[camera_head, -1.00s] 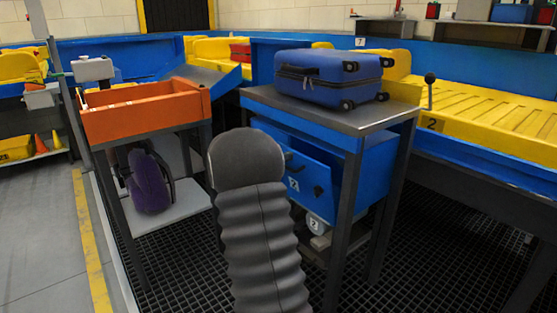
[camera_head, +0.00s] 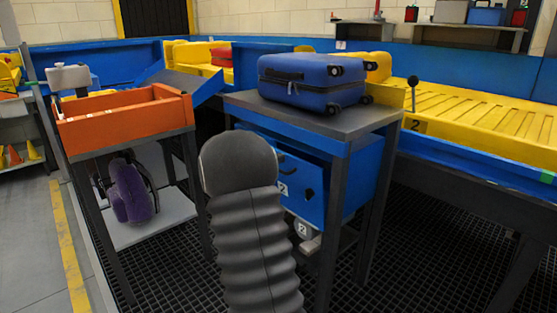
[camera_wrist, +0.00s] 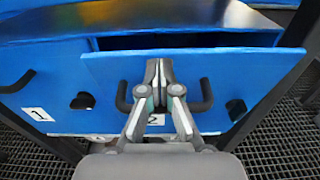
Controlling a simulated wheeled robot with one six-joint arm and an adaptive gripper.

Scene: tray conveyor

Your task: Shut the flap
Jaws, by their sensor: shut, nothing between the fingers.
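The blue flap marked 2 (camera_wrist: 225,75) hangs under the grey-topped table and leans out at its top, with a dark gap (camera_wrist: 190,41) above it. It shows in the head view (camera_head: 310,182), partly behind my arm. It has a black bar handle (camera_wrist: 205,97) and a black knob (camera_wrist: 236,108). My gripper (camera_wrist: 158,68) is shut and empty, in front of the flap's middle, between the visible ends of the handle. I cannot tell whether it touches the flap. In the head view my arm hides the gripper.
Another blue flap marked 1 (camera_wrist: 50,95) is to the left. A blue suitcase (camera_head: 310,82) lies on the table top (camera_head: 350,122). An orange tray (camera_head: 125,125) stands on a stand at left, with a purple backpack (camera_head: 132,190) below. Dark grating covers the floor.

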